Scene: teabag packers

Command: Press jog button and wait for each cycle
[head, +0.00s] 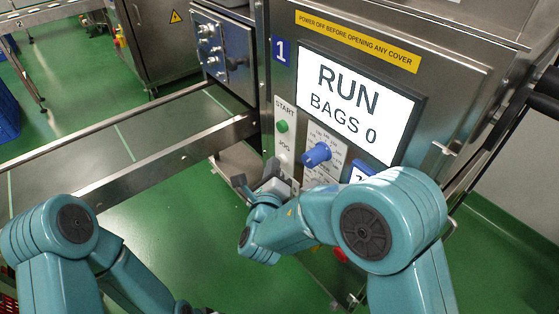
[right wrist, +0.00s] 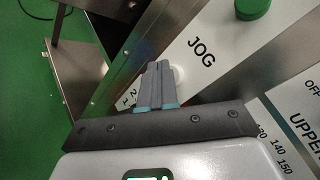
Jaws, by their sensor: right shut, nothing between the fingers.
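The control strip (head: 285,160) on the machine front carries a green START button (head: 282,126) with the word JOG below it. The green button also shows at the top of the right wrist view (right wrist: 253,8). The screen (head: 358,100) reads RUN, BAGS 0. My left gripper is out of view; only its arm shows.
A blue knob (head: 316,155) sits right of the strip, close to my right gripper. A steel conveyor rail (head: 150,160) runs in from the left. A second steel cabinet (head: 155,40) stands behind. Green floor (head: 165,215) is open between my arms.

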